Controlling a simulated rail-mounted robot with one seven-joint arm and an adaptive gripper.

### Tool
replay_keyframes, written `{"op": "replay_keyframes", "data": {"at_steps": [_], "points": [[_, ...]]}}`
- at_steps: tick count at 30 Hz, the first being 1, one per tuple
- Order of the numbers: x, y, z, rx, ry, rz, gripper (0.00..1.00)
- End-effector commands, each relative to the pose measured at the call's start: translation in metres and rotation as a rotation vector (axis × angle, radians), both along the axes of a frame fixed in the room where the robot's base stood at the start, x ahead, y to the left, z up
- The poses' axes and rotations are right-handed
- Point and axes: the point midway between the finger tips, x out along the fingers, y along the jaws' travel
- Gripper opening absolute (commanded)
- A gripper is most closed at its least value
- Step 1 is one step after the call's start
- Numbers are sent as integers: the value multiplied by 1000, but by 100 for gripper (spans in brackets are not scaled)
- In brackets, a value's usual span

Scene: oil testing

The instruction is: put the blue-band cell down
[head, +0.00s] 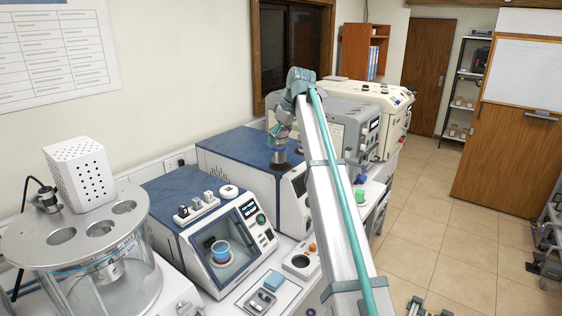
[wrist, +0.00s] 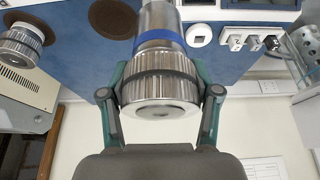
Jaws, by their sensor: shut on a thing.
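The blue-band cell (wrist: 163,70) is a steel cylinder with a blue ring and a ribbed cap, held between the fingers of my gripper (wrist: 161,92) in the wrist view. Its far end is cut off by the top edge, so I cannot tell whether it touches anything. In the head view my gripper (head: 281,134) is above the far part of the blue-topped machine (head: 240,145). A bare brown round pad (wrist: 112,18) lies beside the held cell in the wrist view.
Another steel cell (wrist: 20,46) stands on a brown pad at the wrist view's left. A white ring (wrist: 200,35) and numbered blocks (wrist: 247,40) are at the right. In the head view, a nearer machine (head: 215,240) holds a blue cup (head: 221,251).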

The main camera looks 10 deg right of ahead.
Motion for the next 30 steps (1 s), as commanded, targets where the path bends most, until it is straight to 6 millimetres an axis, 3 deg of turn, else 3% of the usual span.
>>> {"op": "replay_keyframes", "data": {"at_steps": [1, 6, 12, 22, 26, 30], "points": [[15, -3, -6, 0, 0, -1, 6], [52, -10, -22, 0, -1, -1, 6], [77, -16, -53, 0, -1, -1, 6], [91, -19, -71, 0, -1, 0, 6], [104, -22, -87, 0, -1, -1, 6], [100, -21, -108, 0, -1, -1, 6]]}}
